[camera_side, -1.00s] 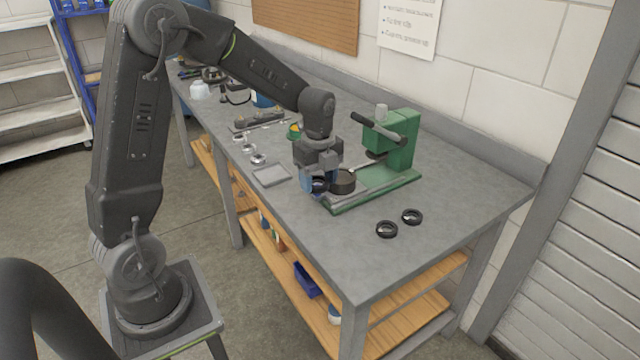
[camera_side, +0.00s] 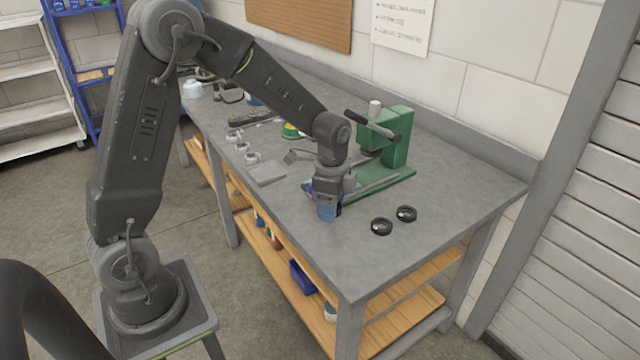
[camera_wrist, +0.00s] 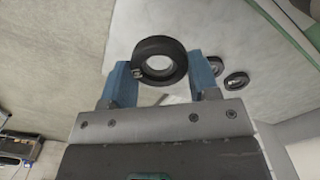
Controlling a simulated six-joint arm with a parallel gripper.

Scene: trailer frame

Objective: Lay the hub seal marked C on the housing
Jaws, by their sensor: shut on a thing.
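My gripper (camera_side: 327,210) is over the bench, in front of the green press. In the wrist view its two blue fingers (camera_wrist: 165,78) are shut on a black ring, the hub seal (camera_wrist: 160,61). A small pale mark shows on the seal's left side; I cannot read its letter. The held seal is not clear in the side view. Two more black seals lie on the bench to the right, a near one (camera_side: 381,227) and a far one (camera_side: 406,213). I cannot make out the housing; my gripper and wrist cover the front of the press base.
The green press (camera_side: 396,140) stands on the bench (camera_side: 440,190) with its lever out to the left. A grey tray (camera_side: 267,173) and several small metal parts (camera_side: 243,147) lie to the left. The bench's right end is clear around the two seals.

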